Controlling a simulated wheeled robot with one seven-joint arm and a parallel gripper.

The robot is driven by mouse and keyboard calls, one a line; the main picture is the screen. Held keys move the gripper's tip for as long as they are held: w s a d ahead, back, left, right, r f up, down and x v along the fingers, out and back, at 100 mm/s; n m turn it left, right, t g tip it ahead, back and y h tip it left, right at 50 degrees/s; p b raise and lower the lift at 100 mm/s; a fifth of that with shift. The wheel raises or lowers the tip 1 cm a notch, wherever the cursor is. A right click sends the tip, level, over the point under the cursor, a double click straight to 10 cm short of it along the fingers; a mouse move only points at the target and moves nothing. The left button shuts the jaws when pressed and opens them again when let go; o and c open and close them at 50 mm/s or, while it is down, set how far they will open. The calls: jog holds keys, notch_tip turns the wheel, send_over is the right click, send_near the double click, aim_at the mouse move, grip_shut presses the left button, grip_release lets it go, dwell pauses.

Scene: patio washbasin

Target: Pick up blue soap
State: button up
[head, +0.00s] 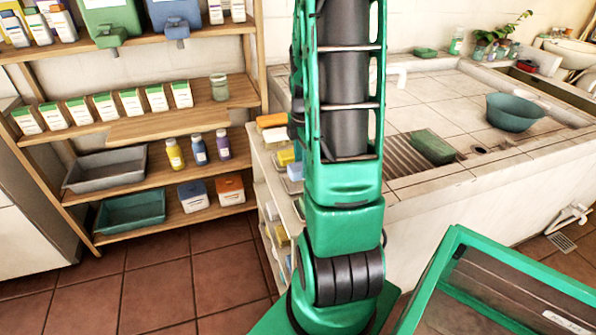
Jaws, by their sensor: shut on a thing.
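My green arm (342,170) rises through the middle of the head view and leaves it at the top edge. My gripper is outside this view, so its fingers and anything in them are hidden. No soap can be made out for sure as the blue one. On the narrow shelf unit just left of my arm, a yellow bar (286,156) lies beside a small pale bluish item (295,171), partly hidden by the arm. Smaller yellow and bluish pieces sit on its lower levels, too small to tell.
The tiled washbasin (440,90) at right holds a green block (432,147) on its ribbed part and a teal bowl (514,112). A wooden shelf (130,130) at left carries boxes, bottles and trays (131,211). A green-framed box (500,285) stands at lower right. Tiled floor at lower left is clear.

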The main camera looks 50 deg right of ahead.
jog(key=s+a+r, duration=0.6)
jog(key=a+r, duration=0.2)
jog(key=a, duration=0.1)
jog(key=shift+s+a, duration=0.25)
jog(key=shift+s, duration=0.15)
jog(key=o, duration=0.6)
jog(key=c, duration=0.8)
jog(key=shift+o, duration=0.2)
jog(key=shift+s, duration=0.1)
